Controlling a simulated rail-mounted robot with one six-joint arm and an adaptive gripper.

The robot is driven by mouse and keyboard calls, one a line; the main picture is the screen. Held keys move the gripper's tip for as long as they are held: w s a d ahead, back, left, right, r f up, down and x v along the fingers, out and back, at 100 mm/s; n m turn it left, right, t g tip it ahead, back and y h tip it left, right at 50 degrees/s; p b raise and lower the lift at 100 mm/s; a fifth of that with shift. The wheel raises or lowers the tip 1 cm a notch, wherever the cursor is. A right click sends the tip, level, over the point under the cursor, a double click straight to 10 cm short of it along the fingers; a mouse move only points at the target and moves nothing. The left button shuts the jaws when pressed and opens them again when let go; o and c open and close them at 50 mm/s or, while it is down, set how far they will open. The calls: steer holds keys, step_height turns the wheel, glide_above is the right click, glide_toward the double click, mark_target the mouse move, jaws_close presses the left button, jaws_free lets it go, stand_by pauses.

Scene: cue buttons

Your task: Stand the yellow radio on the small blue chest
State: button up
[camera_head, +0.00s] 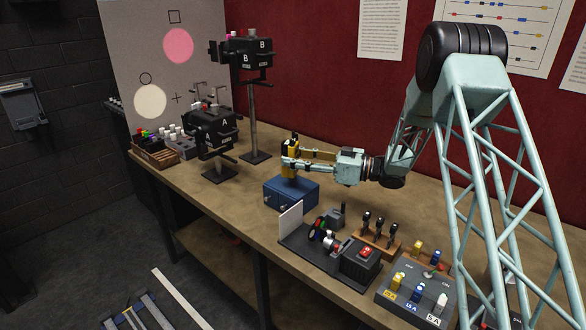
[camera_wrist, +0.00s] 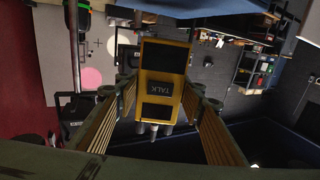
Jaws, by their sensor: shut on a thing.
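The yellow radio (camera_head: 289,161) is upright above the small blue chest (camera_head: 303,198), over its back left part. Its lower end is at or just above the lid; I cannot tell whether they touch. My gripper (camera_head: 290,161) reaches in level from the right, shut on the radio with one finger on each side. In the wrist view the yellow radio (camera_wrist: 163,80) sits between the two ribbed fingers, its TALK label upside down. The chest stands on the workbench, its front with small knobs facing the camera.
Device A (camera_head: 211,132) and the B stand (camera_head: 252,110) are left of the chest. A black base with a white card (camera_head: 290,219), a wooden rack (camera_head: 375,236) and a grey button box (camera_head: 415,290) stand in front and to the right. Bench behind the chest is clear.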

steer(key=shift+f+b, duration=0.4)
steer(key=shift+f, duration=1.5)
steer(key=shift+f, duration=0.15)
steer(key=o, duration=1)
steer(key=shift+c, duration=0.2)
steer(key=shift+d, duration=0.15)
steer(key=p+v, duration=0.1)
steer(key=v, duration=1)
steer(key=shift+d+p, duration=0.35)
steer(key=shift+d, duration=0.05)
